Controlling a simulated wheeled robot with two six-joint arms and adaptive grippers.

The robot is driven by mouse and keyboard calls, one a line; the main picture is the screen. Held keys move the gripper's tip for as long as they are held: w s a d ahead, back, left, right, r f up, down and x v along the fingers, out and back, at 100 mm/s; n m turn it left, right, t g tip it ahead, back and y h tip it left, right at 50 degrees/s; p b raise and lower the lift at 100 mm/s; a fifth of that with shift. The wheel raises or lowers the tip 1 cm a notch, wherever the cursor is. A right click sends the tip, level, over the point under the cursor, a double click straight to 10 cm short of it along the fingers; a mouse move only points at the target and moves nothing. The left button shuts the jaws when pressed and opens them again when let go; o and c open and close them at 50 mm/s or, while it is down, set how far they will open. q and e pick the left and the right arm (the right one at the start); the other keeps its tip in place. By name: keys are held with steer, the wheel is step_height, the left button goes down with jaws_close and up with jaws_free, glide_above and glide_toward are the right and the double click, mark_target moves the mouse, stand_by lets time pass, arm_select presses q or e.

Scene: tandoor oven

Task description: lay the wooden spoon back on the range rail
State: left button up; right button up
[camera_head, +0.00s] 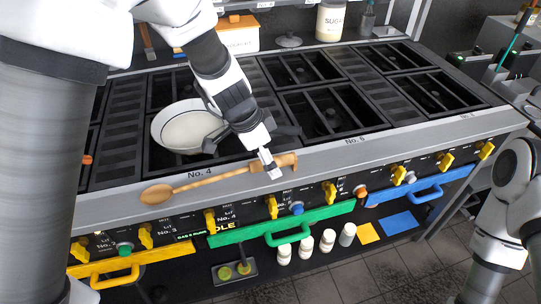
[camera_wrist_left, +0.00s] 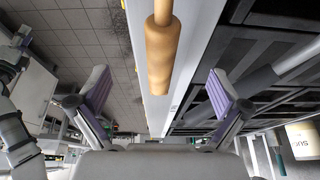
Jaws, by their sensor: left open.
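The wooden spoon (camera_head: 205,181) lies along the pale front rail (camera_head: 340,150) of the range, its bowl to the left and its thick handle end to the right. My left gripper (camera_head: 269,163) is over the handle end. In the left wrist view the handle (camera_wrist_left: 159,60) lies in the gap between the two spread fingers of the left gripper (camera_wrist_left: 160,92), with visible space on both sides. I cannot tell how high the fingers are above the rail. My right arm (camera_head: 515,185) shows at the right edge; its gripper is out of view.
A white bowl (camera_head: 186,127) sits on the grates behind the spoon, close to my left wrist. Yellow knobs (camera_head: 329,193) and green and blue handles (camera_head: 310,218) line the front below the rail. A sugar jar (camera_head: 330,20) and a white box (camera_head: 238,36) stand behind.

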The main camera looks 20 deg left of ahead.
arm_select(q)
steer(key=shift+p+v, duration=2.1)
steer(key=shift+v, duration=1.4)
arm_select(e)
steer(key=shift+r, duration=2.3)
